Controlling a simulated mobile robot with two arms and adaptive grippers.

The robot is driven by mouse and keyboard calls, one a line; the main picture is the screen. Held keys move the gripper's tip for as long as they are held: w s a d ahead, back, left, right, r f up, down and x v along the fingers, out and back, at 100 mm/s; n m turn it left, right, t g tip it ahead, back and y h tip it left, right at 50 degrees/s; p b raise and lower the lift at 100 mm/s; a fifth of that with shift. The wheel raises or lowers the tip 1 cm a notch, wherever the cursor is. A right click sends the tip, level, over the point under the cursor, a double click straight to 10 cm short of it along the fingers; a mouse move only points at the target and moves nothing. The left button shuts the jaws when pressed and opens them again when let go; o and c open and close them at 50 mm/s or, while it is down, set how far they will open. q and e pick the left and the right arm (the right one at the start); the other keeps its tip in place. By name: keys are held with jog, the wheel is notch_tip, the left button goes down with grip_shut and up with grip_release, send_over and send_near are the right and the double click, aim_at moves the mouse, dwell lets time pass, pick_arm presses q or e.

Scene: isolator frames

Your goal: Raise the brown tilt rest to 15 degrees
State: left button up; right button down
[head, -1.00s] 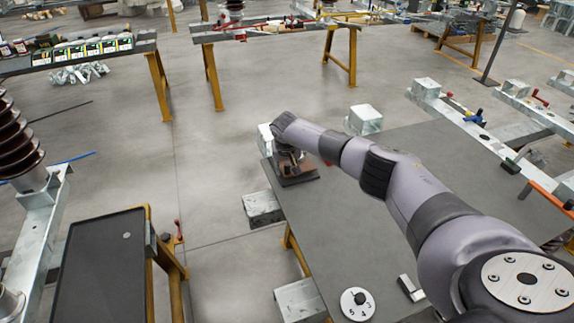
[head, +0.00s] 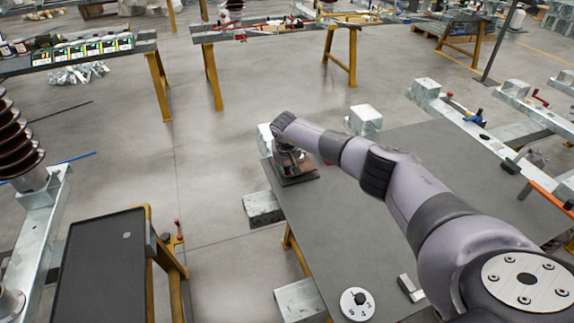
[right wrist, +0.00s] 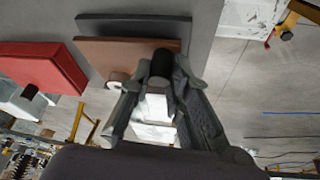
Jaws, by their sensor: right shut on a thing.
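The brown tilt rest (head: 303,168) sits on a dark base at the far left corner of the grey table, partly hidden by my right arm. In the right wrist view its brown plate (right wrist: 105,55) shows beside a dark slab (right wrist: 130,22). A small round tan part (right wrist: 117,78) is at its edge. My right gripper (right wrist: 162,75) is shut at the plate's near edge, on the tilt rest. The exact grip is hidden by the fingers. I cannot read the plate's angle. My left gripper is not in view.
The grey table (head: 340,235) is largely clear. A white numbered dial (head: 357,303) and a small metal block (head: 410,288) lie near its front. A red block (right wrist: 45,65) is left of the rest in the wrist view. A black-topped bench (head: 100,265) stands at left.

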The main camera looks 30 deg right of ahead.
jog(key=shift+w+b, duration=0.15)
jog(key=shift+b, duration=0.2)
jog(key=shift+r, duration=0.2)
